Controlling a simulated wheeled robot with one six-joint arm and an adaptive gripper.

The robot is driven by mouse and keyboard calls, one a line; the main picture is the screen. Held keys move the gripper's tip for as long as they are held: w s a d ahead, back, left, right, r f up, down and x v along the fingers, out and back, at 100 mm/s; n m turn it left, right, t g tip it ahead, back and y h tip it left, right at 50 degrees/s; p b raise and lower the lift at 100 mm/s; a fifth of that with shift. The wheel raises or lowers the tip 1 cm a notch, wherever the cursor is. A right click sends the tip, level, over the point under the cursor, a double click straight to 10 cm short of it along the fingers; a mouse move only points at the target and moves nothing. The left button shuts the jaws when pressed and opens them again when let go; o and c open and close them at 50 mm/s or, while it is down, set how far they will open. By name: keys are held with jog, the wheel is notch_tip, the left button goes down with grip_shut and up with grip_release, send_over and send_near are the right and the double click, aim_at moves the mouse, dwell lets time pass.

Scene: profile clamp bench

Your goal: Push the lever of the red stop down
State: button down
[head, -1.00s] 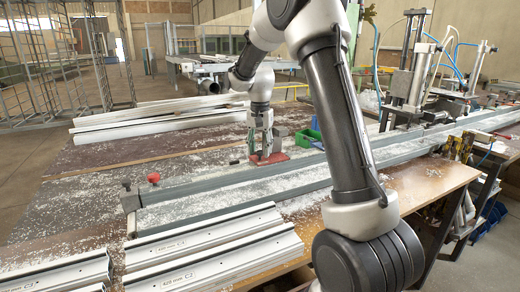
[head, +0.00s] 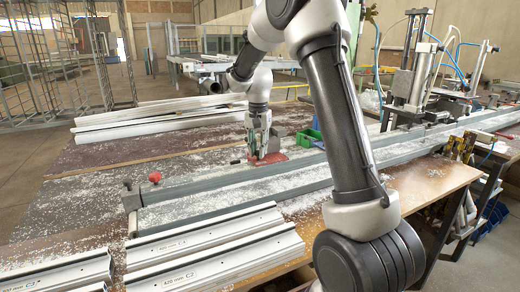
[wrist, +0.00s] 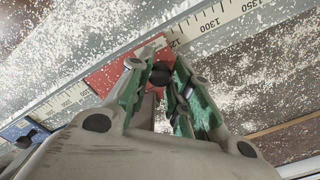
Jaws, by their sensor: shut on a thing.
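The red stop (head: 272,157) sits on the ruled rail in the middle of the bench; its red body also shows in the wrist view (wrist: 112,71). The stop's lever ends in a black knob (wrist: 161,75), which lies between the green fingertips. My gripper (head: 262,153) points down over the stop and is shut on the lever; in the wrist view its fingertips (wrist: 160,72) close around the knob. The lever's shaft is mostly hidden by the fingers, so I cannot tell its exact angle.
A blue stop (wrist: 22,129) with a black knob sits further along the rail. A ruler strip (wrist: 215,22) runs beside the red stop. White profiles (head: 205,247) lie in front, and more lie behind. A green bin (head: 308,138) stands right of the gripper. White shavings cover the bench.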

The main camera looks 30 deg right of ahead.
jog(key=c, duration=1.3)
grip_release()
jog(key=shift+o, duration=0.2)
notch_tip(320, 180, up, 12)
